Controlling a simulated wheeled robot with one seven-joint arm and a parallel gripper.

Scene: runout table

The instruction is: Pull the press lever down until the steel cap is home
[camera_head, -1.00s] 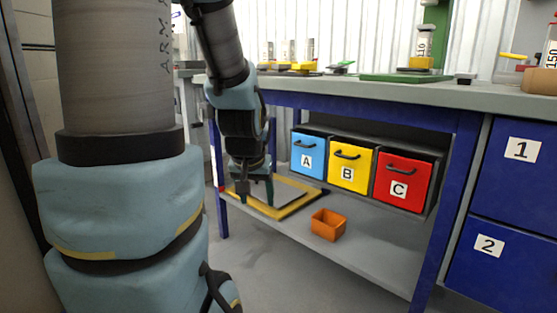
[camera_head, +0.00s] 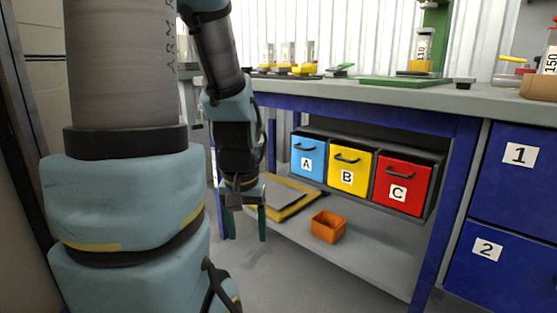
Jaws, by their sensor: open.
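My gripper (camera_head: 247,226) hangs pointing down in front of the bench's lower shelf, with its two green fingers apart and nothing between them. It is well below the bench top and far to the left of the green press-like stand (camera_head: 434,40) at the back right. That stand is cut off by the top edge of the picture. A clear cylinder marked 110 (camera_head: 424,44) with a yellow base stands at it, above a green plate (camera_head: 386,78). I cannot make out a press lever or a steel cap.
The bench top (camera_head: 400,94) has blue legs and a lower shelf (camera_head: 365,258). Blue drawers (camera_head: 512,190) stand right.

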